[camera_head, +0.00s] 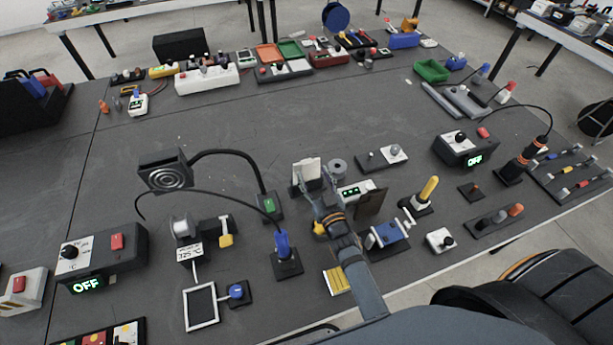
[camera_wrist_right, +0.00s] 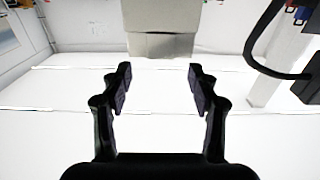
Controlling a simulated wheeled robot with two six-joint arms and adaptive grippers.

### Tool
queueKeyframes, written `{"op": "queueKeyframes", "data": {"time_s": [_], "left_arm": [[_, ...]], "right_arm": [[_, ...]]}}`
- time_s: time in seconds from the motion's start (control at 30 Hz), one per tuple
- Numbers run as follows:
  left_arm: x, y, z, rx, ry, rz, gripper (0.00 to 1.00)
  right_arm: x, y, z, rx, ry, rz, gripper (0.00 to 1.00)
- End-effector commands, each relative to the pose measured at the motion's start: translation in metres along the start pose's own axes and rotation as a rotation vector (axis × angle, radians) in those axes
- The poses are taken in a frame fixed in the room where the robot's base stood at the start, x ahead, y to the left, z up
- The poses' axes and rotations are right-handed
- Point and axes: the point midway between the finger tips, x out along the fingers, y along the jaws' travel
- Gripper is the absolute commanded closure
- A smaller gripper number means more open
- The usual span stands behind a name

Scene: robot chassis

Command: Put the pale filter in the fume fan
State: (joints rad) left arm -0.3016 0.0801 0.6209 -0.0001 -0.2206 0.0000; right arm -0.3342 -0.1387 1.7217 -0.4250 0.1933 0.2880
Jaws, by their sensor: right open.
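The pale filter (camera_head: 307,170) is a light, flat piece standing upright at a small grey stand, right of the table's middle. My right gripper (camera_head: 321,206) is close in front of it in the head view. In the right wrist view my right gripper (camera_wrist_right: 160,88) has its fingers spread with nothing between them. A pale block (camera_wrist_right: 163,18), seemingly the filter, is beyond the fingertips, apart from them. The fume fan (camera_head: 163,173) is a dark square head with rings on a black gooseneck, left of the gripper. My left gripper is not in view.
The fan's base has a green switch (camera_head: 269,206). A blue-handled tool in a stand (camera_head: 285,262) is left of my right arm. A grey spool (camera_head: 337,167) and a box with green lights (camera_head: 355,192) crowd its right. The table's middle behind is clear.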

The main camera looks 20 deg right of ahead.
Motion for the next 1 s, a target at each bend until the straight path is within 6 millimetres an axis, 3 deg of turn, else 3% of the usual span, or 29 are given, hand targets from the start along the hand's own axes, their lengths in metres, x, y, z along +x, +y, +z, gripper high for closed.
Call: {"op": "queueKeyframes", "data": {"time_s": [0.27, 0.53, 0.8, 1.0], "left_arm": [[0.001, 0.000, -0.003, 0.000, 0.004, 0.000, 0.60], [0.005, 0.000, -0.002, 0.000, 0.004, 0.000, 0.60], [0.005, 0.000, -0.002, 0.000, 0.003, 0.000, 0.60], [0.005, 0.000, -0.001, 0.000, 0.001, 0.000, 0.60]], "right_arm": [[0.017, 0.000, 0.000, -0.002, 0.000, 0.000, 0.40], [0.059, -0.001, 0.003, -0.002, 0.000, -0.001, 0.40], [0.064, -0.001, 0.003, -0.002, -0.002, -0.001, 0.40], [0.064, -0.001, 0.002, -0.002, -0.001, -0.001, 0.65]]}}
